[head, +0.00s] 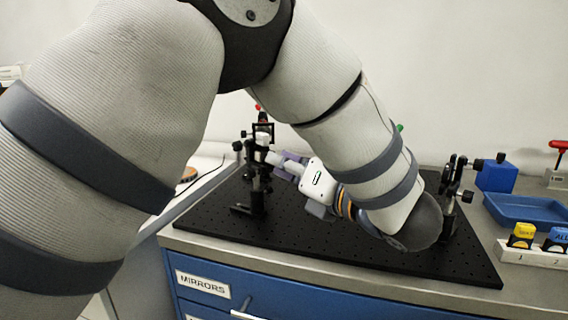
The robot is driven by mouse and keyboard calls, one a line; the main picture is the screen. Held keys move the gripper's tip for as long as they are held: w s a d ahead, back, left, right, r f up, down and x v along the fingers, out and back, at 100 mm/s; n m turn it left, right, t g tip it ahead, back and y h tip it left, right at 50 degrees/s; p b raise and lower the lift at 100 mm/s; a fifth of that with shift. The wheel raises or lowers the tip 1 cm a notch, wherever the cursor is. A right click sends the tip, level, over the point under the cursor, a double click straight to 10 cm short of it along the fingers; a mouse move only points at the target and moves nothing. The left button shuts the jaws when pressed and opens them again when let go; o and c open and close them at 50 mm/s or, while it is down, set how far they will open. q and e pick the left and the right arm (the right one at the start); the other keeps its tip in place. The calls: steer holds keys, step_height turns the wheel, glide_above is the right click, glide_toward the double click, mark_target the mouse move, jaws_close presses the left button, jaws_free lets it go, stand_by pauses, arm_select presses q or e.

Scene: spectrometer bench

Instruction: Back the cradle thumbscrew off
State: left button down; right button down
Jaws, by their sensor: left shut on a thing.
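My left arm fills the left and middle of the head view. Its gripper (276,158) reaches left to the black post-mounted cradle (263,135) at the left part of the breadboard. The fingers are shut at the upper part of this mount, on what appears to be the cradle thumbscrew; the screw itself is hidden by the fingertips. The mount stands upright on its post and black base (247,209). My right gripper is not in view.
The black breadboard (330,243) lies on a bench over blue drawers (210,311). A second post mount (450,195) stands at its right, partly behind my arm. Further right are a blue block (497,176), a blue tray (527,210) and a white numbered holder (535,254).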

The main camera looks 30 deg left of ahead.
arm_select(q)
steer(key=shift+f, duration=0.15)
steer(key=c, duration=1.6)
jaws_free()
steer(key=shift+d, duration=0.1)
steer(key=v, duration=1.2)
